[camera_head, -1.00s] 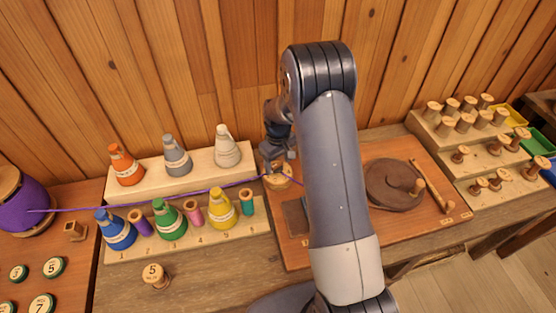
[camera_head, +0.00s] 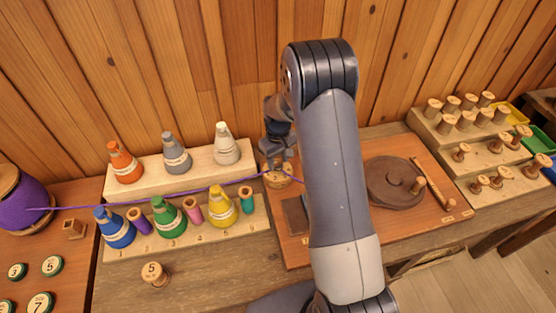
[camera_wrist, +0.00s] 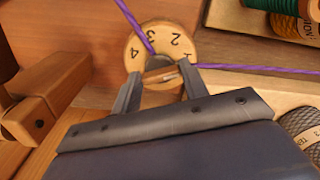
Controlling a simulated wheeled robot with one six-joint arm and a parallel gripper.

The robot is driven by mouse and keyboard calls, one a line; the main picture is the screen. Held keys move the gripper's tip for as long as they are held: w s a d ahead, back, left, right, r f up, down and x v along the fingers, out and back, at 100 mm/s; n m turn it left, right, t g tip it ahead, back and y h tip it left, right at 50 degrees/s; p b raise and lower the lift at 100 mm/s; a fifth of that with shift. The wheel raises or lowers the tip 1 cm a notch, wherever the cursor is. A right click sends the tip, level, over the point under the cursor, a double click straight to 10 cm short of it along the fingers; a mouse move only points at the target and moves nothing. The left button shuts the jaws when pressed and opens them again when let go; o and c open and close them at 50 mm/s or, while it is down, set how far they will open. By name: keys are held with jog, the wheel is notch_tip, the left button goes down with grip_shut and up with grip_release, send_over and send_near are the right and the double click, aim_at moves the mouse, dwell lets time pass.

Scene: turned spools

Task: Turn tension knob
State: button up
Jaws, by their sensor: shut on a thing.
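The tension knob (camera_wrist: 162,77) is a small wooden grip on a round pale dial (camera_wrist: 178,31) with dark numbers; 4, 3 and 2 can be read in the wrist view. My gripper (camera_wrist: 162,82) is shut on the knob, one finger on each side of it. In the head view the dial (camera_head: 278,181) sits on the reddish board, with my gripper (camera_head: 277,165) over it from above. My gripper and arm hide part of the dial there. A purple thread (camera_head: 150,200) runs from the big purple spool (camera_head: 22,203) at the left to the knob and on to the right.
Colored thread cones stand in two rows on pale racks (camera_head: 185,232) left of the dial. A brown turntable with a handle (camera_head: 390,183) lies right of my arm. Wooden spools fill a stepped rack (camera_head: 470,150) at the far right.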

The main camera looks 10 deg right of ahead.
aim_at(278, 162)
jog(key=shift+m+b, duration=0.55)
jog(key=shift+m, duration=0.35)
jog(key=o, duration=1)
notch_tip(278, 162, up, 11)
jog(key=shift+f+b, duration=0.1)
jog(key=shift+b, duration=0.8)
notch_tip(278, 162, down, 11)
jog(key=shift+r+p, duration=0.1)
jog(key=shift+p, duration=0.9)
jog(key=shift+r+n+p, duration=0.15)
jog(key=shift+n+p, duration=0.15)
jog(key=shift+p, duration=0.1)
jog(key=shift+n+p, duration=0.4)
jog(key=shift+n, duration=0.2)
